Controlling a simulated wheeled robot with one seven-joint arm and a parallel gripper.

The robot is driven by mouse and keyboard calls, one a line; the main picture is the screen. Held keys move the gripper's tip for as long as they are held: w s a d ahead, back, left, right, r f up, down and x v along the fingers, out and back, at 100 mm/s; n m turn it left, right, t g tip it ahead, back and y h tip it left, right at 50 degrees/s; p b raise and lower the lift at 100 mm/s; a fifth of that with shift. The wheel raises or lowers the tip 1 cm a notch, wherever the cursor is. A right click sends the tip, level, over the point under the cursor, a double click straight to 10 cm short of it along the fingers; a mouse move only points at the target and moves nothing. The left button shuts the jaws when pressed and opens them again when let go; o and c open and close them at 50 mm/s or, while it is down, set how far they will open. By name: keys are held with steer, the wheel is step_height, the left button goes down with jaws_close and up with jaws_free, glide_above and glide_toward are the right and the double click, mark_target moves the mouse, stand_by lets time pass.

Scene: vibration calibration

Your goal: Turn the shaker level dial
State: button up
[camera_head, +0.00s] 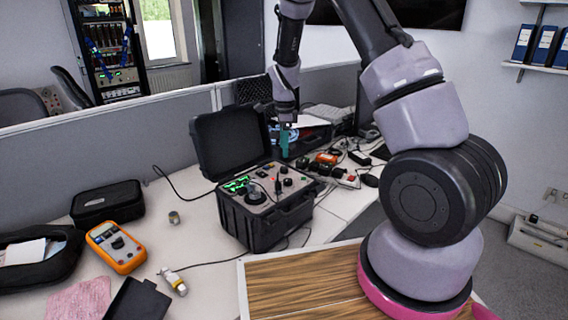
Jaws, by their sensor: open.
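The shaker unit (264,213) is a black case on the white table with its lid (229,139) raised at the back left. Its top panel (262,187) carries green lit displays, a red light and several dark knobs. I cannot tell which knob is the level dial. My gripper (284,150) points down, above and behind the panel's right rear corner, apart from the knobs. Its teal fingers are small in the view. It is open and nothing shows between the fingers.
An orange multimeter (117,247), a black pouch (107,203) and a sensor on a cable (174,281) lie left of the case. Cables and small devices (327,158) crowd the table behind it. A grey partition (150,135) stands along the back. A wooden top (305,283) is in front.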

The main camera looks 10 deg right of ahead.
mark_target(284, 167)
step_height(284, 167, down, 8)
steer(key=shift+w+r, duration=0.15)
steer(key=shift+r, duration=0.05)
jaws_close()
